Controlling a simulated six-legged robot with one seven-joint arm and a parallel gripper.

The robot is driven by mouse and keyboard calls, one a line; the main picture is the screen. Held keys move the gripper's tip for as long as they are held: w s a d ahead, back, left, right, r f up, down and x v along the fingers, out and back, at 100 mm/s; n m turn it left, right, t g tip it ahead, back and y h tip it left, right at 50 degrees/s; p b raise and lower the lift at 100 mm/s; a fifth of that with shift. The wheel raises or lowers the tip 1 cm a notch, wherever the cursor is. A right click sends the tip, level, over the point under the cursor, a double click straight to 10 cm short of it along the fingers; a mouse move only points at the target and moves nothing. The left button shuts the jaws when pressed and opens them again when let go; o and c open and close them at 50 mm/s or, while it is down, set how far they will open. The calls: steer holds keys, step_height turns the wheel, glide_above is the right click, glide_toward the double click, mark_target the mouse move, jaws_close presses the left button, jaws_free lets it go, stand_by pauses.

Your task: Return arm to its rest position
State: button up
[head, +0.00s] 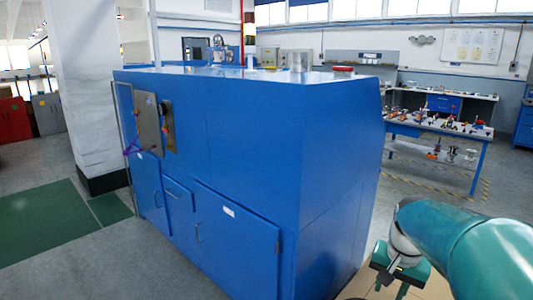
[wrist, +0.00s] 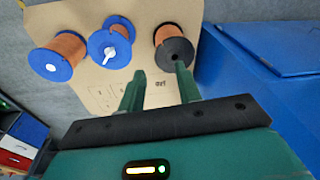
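My gripper (wrist: 160,68) shows in the wrist view with its two green fingers apart and nothing between them. Past the fingertips lies a tan board (wrist: 152,20) with printed marks. A black-ended spool with copper-coloured winding (wrist: 175,48) is close to the right fingertip; I cannot tell whether they touch. A blue-ended spool (wrist: 110,44) is left of the fingers, and another blue-ended spool (wrist: 52,62) is farther left. In the head view my teal arm reaches in at the lower right, and its lower end is partly hidden.
A large blue cabinet (head: 240,140) fills the middle of the head view. A workbench (head: 440,135) with small parts stands at the right rear. A white pillar (head: 88,90) is at the left. Grey floor (head: 60,265) is open at the lower left.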

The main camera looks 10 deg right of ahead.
steer(key=s+a+r+n+t, duration=0.2)
steer(key=s+a+n, duration=0.2)
steer(key=s+a, duration=0.2)
steer(key=s+a+r+n+t, duration=0.1)
steer(key=s+a+n+t, duration=0.1)
steer(key=s+a, duration=0.4)
steer(key=a+n, duration=0.1)
steer(key=a, duration=0.3)
steer(key=shift+s+a+r+n, duration=0.15)
steer(key=shift+s+r+n, duration=0.25)
